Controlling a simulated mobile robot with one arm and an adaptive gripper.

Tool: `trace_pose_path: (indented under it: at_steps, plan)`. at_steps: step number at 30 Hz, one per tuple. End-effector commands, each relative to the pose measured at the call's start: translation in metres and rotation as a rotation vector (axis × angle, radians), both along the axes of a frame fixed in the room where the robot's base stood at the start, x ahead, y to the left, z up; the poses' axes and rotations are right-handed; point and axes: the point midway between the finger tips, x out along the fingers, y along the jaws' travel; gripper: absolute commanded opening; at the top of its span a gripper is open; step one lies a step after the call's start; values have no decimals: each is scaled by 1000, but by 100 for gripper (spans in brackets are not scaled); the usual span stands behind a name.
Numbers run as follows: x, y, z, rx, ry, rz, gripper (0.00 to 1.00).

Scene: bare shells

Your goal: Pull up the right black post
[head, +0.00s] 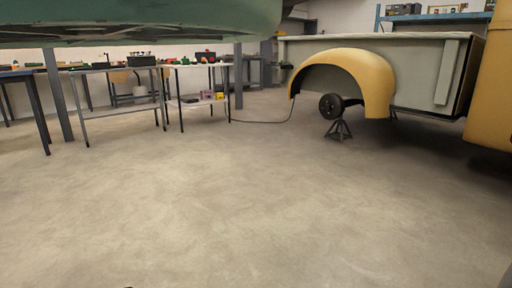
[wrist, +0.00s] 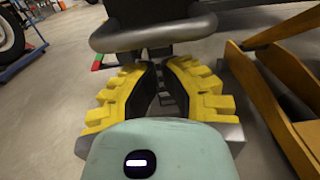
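In the head view two dark upright posts stand on the left side. The left post (head: 57,95) stands among the benches, and the right post (head: 238,76) stands at the right end of the benches. I cannot tell which post the task names. My gripper (wrist: 159,66) shows in the wrist view with yellow ribbed fingers and dark inner faces. A narrow gap with dark shapes lies between the fingers, and I cannot tell whether they hold anything. A dark grey rounded piece (wrist: 150,36) is just beyond the fingertips. My gripper is not visible in the head view.
Metal benches (head: 110,72) with tools line the back left. A yellow fender (head: 345,70) and a wheel hub on a stand (head: 338,125) are at the right. The concrete floor (head: 220,200) in front is clear. A wooden frame (wrist: 280,80) is right of my gripper.

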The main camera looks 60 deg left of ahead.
Motion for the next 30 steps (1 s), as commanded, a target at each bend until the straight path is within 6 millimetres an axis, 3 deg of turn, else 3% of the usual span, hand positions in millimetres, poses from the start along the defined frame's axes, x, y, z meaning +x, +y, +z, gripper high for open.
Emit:
trace_pose_path:
  at_steps: [5,30]
  plan:
    - [1,8,1,0,-1,5,0]
    - [-5,86,0,1,0,4,0]
